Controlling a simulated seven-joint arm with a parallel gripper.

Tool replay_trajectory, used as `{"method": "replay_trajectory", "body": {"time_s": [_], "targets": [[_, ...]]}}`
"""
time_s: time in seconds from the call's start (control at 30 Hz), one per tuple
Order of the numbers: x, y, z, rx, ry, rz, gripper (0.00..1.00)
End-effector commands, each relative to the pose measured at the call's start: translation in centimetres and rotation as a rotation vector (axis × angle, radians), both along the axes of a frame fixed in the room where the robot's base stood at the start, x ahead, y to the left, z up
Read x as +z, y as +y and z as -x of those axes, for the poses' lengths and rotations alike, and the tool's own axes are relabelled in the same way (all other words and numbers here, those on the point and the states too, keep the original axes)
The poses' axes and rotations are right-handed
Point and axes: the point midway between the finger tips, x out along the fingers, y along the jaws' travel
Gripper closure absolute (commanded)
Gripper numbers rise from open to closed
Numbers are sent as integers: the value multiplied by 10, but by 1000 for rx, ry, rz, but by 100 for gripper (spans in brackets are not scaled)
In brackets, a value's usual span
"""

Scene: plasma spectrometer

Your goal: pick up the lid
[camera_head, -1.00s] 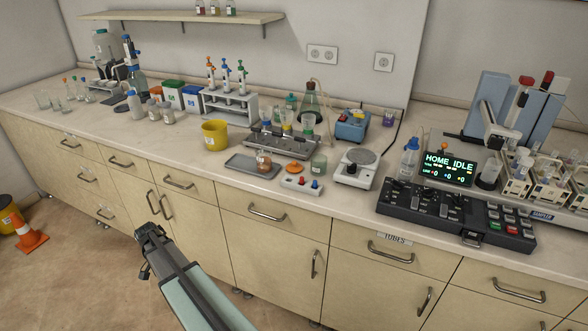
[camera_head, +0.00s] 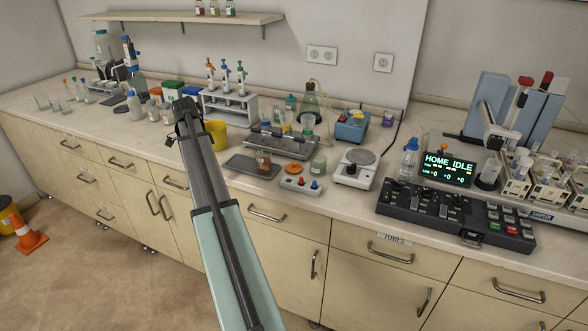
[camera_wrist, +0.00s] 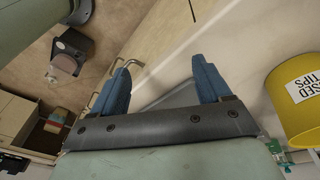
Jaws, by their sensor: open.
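A flat orange disc, which looks like the lid (camera_head: 294,168), lies on the bench just right of the grey tray (camera_head: 241,167) in the head view. My gripper (camera_head: 184,106) is up and to the left of it, over the bench in front of the rack of pipettes, well apart from the lid. In the wrist view, the two blue fingers of my gripper (camera_wrist: 162,72) are spread apart with nothing between them. I cannot make out the lid in the wrist view.
A yellow used-tips bin (camera_wrist: 297,100) stands close to my gripper on the right in the wrist view. A small brown vessel (camera_head: 264,161) is on the tray. Beside the lid are a glass beaker (camera_head: 319,165), a small button box (camera_head: 301,185) and a scale (camera_head: 355,169).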

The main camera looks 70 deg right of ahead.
Motion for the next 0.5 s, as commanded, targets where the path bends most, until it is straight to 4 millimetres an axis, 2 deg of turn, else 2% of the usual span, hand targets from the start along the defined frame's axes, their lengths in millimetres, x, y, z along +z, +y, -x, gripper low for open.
{"method": "replay_trajectory", "body": {"time_s": [0.03,0.17,0.3,0.5], "targets": [[6,-13,14,-49,-12,0,23],[21,-43,48,-182,-46,3,23],[40,-76,91,-343,-85,8,23],[68,-117,157,-571,-141,14,23]]}}
